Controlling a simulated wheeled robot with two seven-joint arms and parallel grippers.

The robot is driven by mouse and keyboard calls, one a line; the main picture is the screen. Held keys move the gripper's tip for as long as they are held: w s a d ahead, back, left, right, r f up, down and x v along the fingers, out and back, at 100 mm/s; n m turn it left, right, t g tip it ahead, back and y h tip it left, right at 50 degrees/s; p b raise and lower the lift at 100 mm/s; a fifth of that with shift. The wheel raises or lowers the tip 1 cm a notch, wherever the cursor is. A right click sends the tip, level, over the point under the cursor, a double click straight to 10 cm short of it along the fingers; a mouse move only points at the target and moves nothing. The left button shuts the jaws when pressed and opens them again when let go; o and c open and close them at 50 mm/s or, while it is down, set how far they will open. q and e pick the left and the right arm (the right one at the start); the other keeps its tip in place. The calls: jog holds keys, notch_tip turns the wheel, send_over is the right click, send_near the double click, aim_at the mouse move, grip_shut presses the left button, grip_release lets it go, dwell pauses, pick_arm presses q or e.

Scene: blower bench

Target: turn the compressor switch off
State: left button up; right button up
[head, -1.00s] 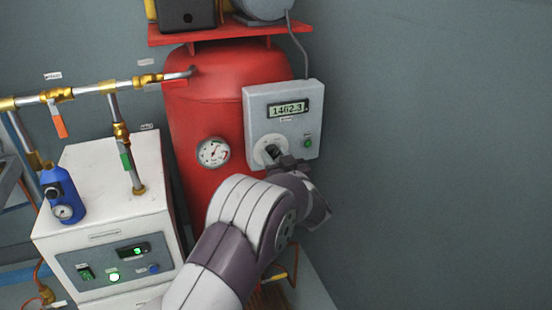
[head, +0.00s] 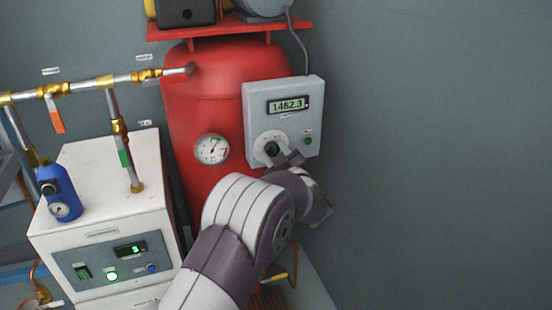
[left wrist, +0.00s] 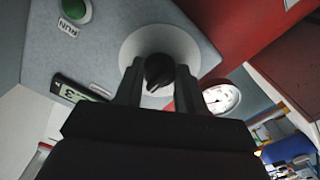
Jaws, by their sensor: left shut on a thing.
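The compressor switch is a black rotary knob (head: 271,149) on a pale round plate, low on the grey control box (head: 257,98) fixed in front of the red tank. In the left wrist view the knob (left wrist: 158,72) sits between the two fingers of my left gripper (left wrist: 157,84), which is shut on it. In the head view my left gripper (head: 284,158) reaches the knob from below right and partly covers its plate. A green RUN lamp (head: 308,141) is on the box's right side. It also shows in the left wrist view (left wrist: 76,10). My right gripper is not seen.
The box's display (head: 288,105) shows digits. A pressure gauge (head: 212,149) is on the red tank (head: 205,90), left of the box. A white dryer unit (head: 95,165) with pipes and a blue filter (head: 59,193) stands at left. The wall at right is bare.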

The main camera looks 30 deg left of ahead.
pick_arm(q)
jog(key=n+b, duration=0.3)
jog(key=n, duration=0.2)
jog(key=shift+n, duration=0.3)
dwell(0.5)
jog(key=o, duration=1)
jog(key=shift+o, duration=0.2)
jog(key=shift+d, duration=0.1)
jog(key=p+v, duration=0.3)
jog(key=v, duration=0.9)
jog(key=shift+s+d, duration=0.15)
jog(key=shift+d, duration=0.05)
